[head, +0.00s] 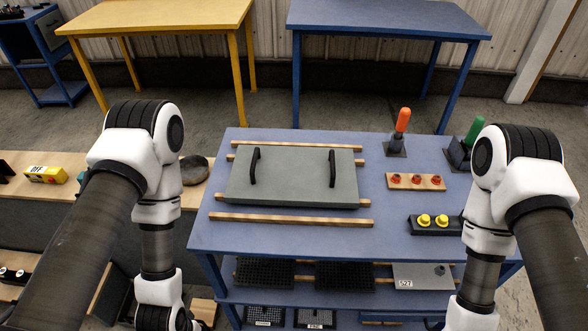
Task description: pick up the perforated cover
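Two dark panels with a fine grid of holes, the left one (264,272) and the right one (345,276), lie side by side on the shelf under the blue table; either could be the perforated cover. A plain grey plate (290,185) with two black handles lies on wooden strips on the tabletop, and no holes show in it. My two arms come in from the left and right and run down to the bottom edge. Both grippers are out of view, and nothing is seen held.
The blue table (220,237) also carries an orange-handled clamp (402,122), a green-handled clamp (474,131), a wooden strip with red knobs (416,182) and a black block with yellow buttons (433,224). A grey plate marked 527 (422,275) lies on the shelf. Labelled dark bins (316,318) sit lower.

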